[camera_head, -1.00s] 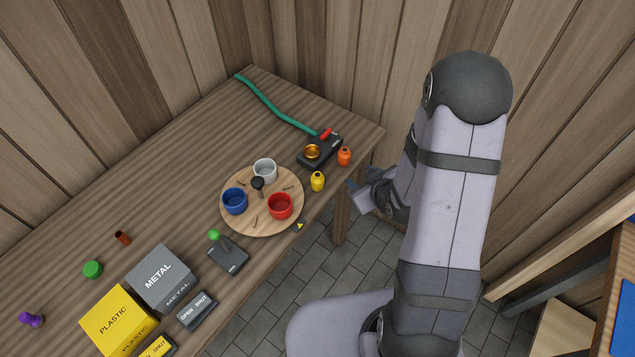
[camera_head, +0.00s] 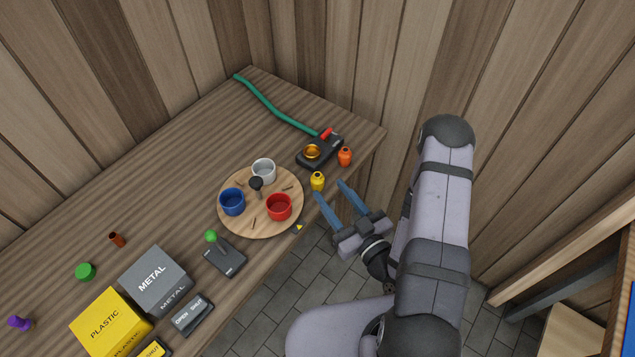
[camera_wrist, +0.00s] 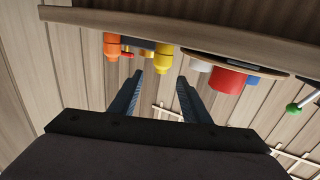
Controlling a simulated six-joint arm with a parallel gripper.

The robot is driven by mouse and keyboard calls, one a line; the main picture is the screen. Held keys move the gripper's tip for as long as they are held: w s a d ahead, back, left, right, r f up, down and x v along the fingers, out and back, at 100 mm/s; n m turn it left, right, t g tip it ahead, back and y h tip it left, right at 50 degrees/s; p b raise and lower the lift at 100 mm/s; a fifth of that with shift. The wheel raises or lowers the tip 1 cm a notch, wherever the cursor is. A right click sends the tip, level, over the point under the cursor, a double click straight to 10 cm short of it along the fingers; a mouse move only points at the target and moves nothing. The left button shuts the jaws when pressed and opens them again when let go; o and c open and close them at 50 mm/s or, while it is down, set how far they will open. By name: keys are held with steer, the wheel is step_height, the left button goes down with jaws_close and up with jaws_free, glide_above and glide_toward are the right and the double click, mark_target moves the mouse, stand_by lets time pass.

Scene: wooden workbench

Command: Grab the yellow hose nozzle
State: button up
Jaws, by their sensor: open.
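The small yellow nozzle (camera_head: 318,181) stands upright near the bench's front edge, between the round wooden board and the orange nozzle (camera_head: 345,156). In the wrist view the yellow nozzle (camera_wrist: 163,57) appears near the top, just above and left of the gap between my fingertips. My gripper (camera_head: 329,190) is open and empty, its two blue fingers pointing at the bench edge close to the yellow nozzle. In the wrist view both fingers of my gripper (camera_wrist: 172,75) are spread apart. The nozzle is not between them; contact cannot be told.
The round board (camera_head: 231,226) holds blue (camera_head: 232,203), red (camera_head: 279,208) and white (camera_head: 264,172) cups. A black base (camera_head: 307,163) with a gold ring and green hose (camera_head: 273,106) stands behind the nozzles. A green-knobbed lever (camera_head: 212,237) and bins (camera_head: 153,282) stand left.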

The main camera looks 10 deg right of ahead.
mark_target(320, 179)
steer(key=shift+p+x, duration=0.7)
steer(key=shift+x, duration=0.8)
steer(key=p+x, duration=0.1)
steer(key=x, duration=0.2)
steer(key=shift+a+r, duration=0.15)
steer(key=shift+w+a+p, duration=0.2)
steer(key=shift+w+p, duration=0.1)
steer(key=shift+w, duration=0.25)
steer(key=shift+s, duration=0.1)
jaws_close()
